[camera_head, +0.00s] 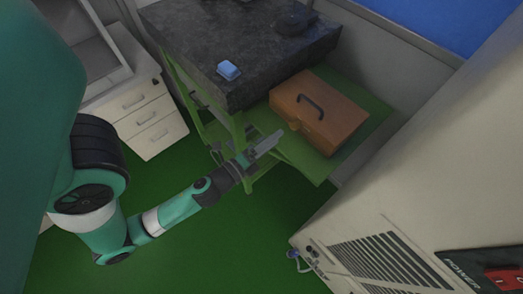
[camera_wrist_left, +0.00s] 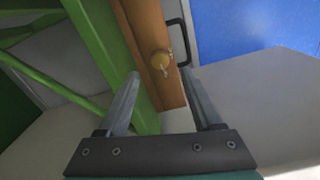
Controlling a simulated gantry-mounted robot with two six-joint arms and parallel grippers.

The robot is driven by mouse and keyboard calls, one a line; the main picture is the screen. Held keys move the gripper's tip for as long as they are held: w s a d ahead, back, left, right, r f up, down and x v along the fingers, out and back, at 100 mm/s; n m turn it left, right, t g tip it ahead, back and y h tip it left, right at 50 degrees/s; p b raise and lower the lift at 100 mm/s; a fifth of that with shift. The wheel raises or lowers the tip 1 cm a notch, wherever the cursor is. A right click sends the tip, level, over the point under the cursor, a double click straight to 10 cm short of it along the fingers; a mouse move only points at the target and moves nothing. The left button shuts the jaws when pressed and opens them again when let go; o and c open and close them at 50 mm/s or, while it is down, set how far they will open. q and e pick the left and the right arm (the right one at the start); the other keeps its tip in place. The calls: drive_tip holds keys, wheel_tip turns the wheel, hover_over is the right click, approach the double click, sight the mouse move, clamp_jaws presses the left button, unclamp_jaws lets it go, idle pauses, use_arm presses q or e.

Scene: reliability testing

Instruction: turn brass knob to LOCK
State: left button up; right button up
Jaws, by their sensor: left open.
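A brass knob (camera_wrist_left: 159,60) sits on the narrow front side of an orange-brown case (camera_head: 322,108) with a dark handle. In the head view the knob (camera_head: 295,125) is small, and its setting cannot be read. In the wrist view small pale marks show around it, too small to read. My left gripper (camera_head: 270,143) is open and empty, just in front of the case. In the wrist view the left fingers (camera_wrist_left: 159,74) point toward the knob, which appears between their tips with a gap. My right gripper is not in view.
The case rests on a green shelf (camera_head: 374,125) beside a dark stone-topped bench (camera_head: 200,40). A blue block (camera_head: 228,70) lies on the bench. A white drawer cabinet (camera_head: 150,115) stands at left and a large pale machine (camera_head: 400,190) at right. Green floor is open below.

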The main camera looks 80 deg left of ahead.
use_arm(q)
drive_tip(key=b+v, duration=0.3)
drive_tip(key=v, duration=0.2)
drive_tip(key=shift+s+d, duration=0.1)
drive_tip(key=shift+s, duration=0.15)
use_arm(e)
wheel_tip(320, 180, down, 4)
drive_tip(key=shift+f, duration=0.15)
